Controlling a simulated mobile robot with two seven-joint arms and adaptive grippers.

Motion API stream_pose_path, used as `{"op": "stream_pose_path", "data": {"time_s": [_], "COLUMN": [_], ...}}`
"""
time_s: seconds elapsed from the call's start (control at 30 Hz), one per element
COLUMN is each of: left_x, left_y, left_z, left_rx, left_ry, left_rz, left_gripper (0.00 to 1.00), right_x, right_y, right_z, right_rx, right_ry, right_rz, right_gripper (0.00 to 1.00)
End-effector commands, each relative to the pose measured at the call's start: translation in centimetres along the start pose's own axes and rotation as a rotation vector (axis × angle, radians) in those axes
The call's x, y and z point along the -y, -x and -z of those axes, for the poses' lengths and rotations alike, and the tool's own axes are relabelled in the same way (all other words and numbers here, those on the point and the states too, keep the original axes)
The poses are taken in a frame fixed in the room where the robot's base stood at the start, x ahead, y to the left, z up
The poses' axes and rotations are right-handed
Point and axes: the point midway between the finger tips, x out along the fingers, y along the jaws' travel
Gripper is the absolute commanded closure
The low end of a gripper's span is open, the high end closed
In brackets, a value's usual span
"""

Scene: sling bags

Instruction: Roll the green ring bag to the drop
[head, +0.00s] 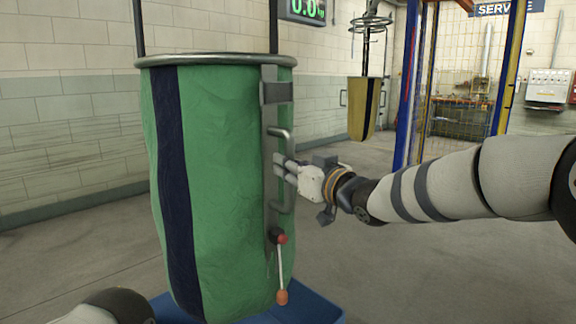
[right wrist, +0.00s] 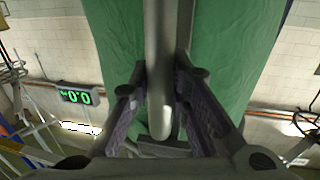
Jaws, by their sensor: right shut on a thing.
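The green ring bag (head: 220,180) hangs upright at the left of the head view, with a dark vertical stripe and a metal ring (head: 215,60) at its top. A grey bar handle (head: 283,150) runs down its right side; it also shows in the right wrist view (right wrist: 160,60). My right gripper (head: 284,168) is shut on this handle, with a finger on each side of it in the wrist view. A lever (head: 280,268) with a red knob sits below the handle. A part of my left arm shows at bottom left, but its gripper is out of view.
A blue tray (head: 305,312) lies under the bag. A yellow bag (head: 364,108) hangs further back. A blue and yellow frame with mesh (head: 455,85) stands at the right. A green display (head: 306,10) reads 0.0. Open floor lies between the bags.

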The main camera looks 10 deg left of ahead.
Motion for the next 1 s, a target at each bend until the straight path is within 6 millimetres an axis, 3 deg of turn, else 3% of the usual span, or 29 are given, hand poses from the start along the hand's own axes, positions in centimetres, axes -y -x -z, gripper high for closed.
{"op": "stream_pose_path", "data": {"time_s": [0.3, 0.33, 0.4, 0.77, 0.87, 1.0], "left_x": [0.0, 0.0, 0.0, 0.0, 0.0, 0.0], "left_y": [-0.1, -0.1, -0.1, 0.0, 0.0, 0.0], "left_z": [0.0, 0.0, 0.0, 0.0, 0.0, 0.0], "left_rx": [0.001, 0.001, 0.001, 0.0, 0.0, 0.0], "left_ry": [0.0, 0.0, 0.0, 0.0, 0.0, 0.0], "left_rz": [0.0, 0.0, 0.0, 0.0, 0.0, 0.0], "left_gripper": [0.62, 0.62, 0.62, 0.62, 0.62, 0.62], "right_x": [0.0, 0.0, 0.0, 0.0, -0.1, -0.1], "right_y": [0.0, 0.0, 0.0, 0.4, 1.7, 5.1], "right_z": [-0.5, -0.5, -0.5, -0.1, 0.0, 0.0], "right_rx": [0.008, 0.008, 0.007, 0.002, 0.002, 0.003], "right_ry": [-0.002, -0.002, -0.002, -0.001, -0.002, -0.002], "right_rz": [-0.001, -0.001, -0.001, 0.0, 0.0, -0.002], "right_gripper": [1.0, 0.79, 0.63, 0.62, 0.62, 0.62]}}
